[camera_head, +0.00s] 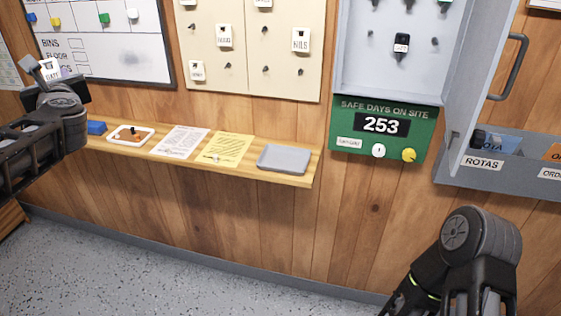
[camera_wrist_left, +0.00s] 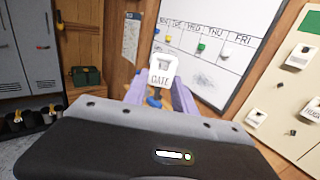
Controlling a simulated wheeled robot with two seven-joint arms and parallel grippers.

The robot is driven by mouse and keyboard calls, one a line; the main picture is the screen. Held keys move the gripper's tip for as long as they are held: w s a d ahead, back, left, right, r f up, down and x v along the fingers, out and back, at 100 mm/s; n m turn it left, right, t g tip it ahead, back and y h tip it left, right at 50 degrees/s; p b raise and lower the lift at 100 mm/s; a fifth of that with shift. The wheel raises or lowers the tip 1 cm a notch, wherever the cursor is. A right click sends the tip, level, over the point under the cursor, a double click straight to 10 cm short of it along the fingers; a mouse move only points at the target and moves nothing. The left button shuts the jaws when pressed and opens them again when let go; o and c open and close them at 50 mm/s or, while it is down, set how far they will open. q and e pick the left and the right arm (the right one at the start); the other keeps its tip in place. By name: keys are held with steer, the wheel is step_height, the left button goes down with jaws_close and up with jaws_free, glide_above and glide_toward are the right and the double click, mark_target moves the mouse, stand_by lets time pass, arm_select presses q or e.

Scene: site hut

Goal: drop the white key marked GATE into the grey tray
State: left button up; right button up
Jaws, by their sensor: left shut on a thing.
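The white key marked GATE (camera_head: 51,70) is held up at the far left of the head view by my left gripper (camera_head: 40,74). In the left wrist view the key (camera_wrist_left: 162,70) stands upright between the two fingertips (camera_wrist_left: 160,92), its label facing the camera. The left gripper is shut on it. The grey tray (camera_head: 284,158) lies empty on the right end of the wooden shelf, well to the right of the key and apart from it. My right arm shows at the bottom right of the head view; its fingertips are not visible.
An open grey cabinet (camera_head: 385,75) and a green sign (camera_head: 345,125) are right of the tray.

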arm_select(q)
steer(key=w+d+f+m+t+h, duration=0.1)
steer(key=d+f, duration=0.3)
steer(key=f, duration=0.5)
steer(key=w+d+f+m+h, duration=0.15)
steer(key=d+f, duration=0.25)
steer(key=f, duration=0.5)
steer(key=w+d+f+m+t+h, duration=0.1)
steer(key=w+d+f+h, duration=0.1)
steer(key=d+f, duration=0.5)
steer(key=s+d+f+m+t+h, duration=0.1)
steer(key=s+d+f+m+h, duration=0.3)
steer(key=d+f, duration=0.6)
steer(key=s+d+h, duration=0.2)
steer(key=shift+d+f+t, duration=0.25)
steer(key=shift+d+t, duration=0.05)
steer(key=shift+s, duration=0.1)
